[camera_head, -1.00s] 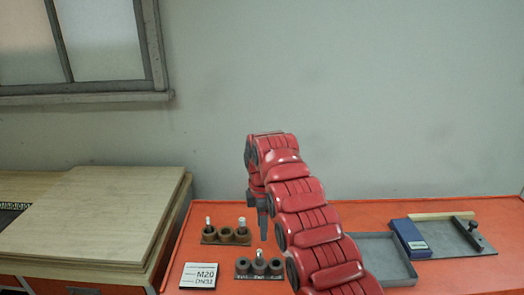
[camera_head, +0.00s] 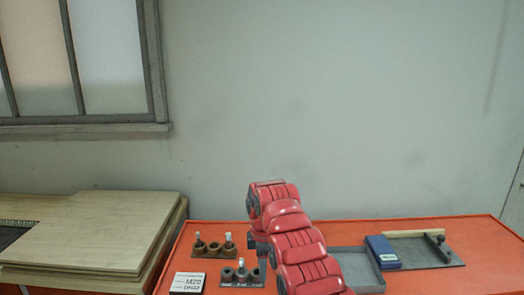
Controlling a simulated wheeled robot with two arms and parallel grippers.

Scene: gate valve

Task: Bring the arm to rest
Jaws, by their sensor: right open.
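My right arm, red and segmented, comes in from the bottom of the head view and bends over the orange bench (camera_head: 425,282). My right gripper (camera_head: 262,255) hangs down from the arm's end, small and dark, next to the front socket holder (camera_head: 241,274). Its jaws are open, and I see nothing between them. The arm hides part of the bench behind it. My left gripper is out of view.
A second socket holder (camera_head: 214,248) stands behind the front one. A white M20 card (camera_head: 188,283) lies at the left front. A grey tray (camera_head: 352,262), a blue box (camera_head: 382,251) and a grey plate (camera_head: 425,250) lie right of the arm. Stacked boards (camera_head: 90,230) are at left.

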